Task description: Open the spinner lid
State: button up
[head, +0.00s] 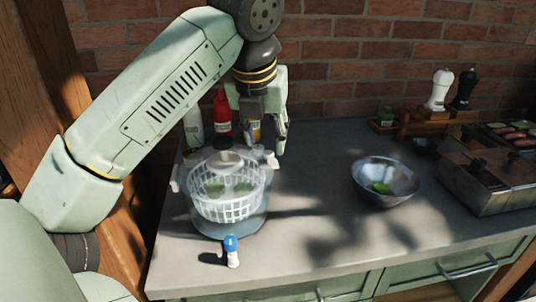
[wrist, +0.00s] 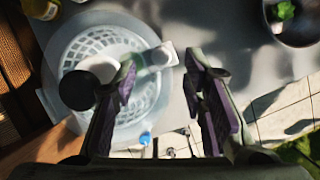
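The salad spinner (head: 229,205) stands at the left of the counter, a white slatted basket with green leaves inside a clear bowl. Its clear lid (head: 228,160) appears to lie on top; its edge is hard to make out. In the wrist view the spinner (wrist: 110,50) shows from above, with a dark round knob (wrist: 77,90) and a pale tab (wrist: 160,55) at its rim. My gripper (head: 270,140) is at the spinner's back right side. Its fingers are apart in the wrist view (wrist: 160,75), with the tab near the gap between the tips. Contact cannot be told.
A red bottle (head: 222,117) and other bottles stand behind the spinner. A small blue-capped bottle (head: 232,252) stands in front. A metal bowl (head: 385,182) with greens is to the right. Clear counter (head: 310,205) lies between. Shakers (head: 439,90) and a metal tray (head: 485,187) are far right.

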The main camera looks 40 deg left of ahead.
aim_at(268, 152)
jog(key=shift+b+x, duration=0.55)
jog(key=shift+x, duration=1.3)
jog(key=shift+c, duration=0.5)
grip_shut()
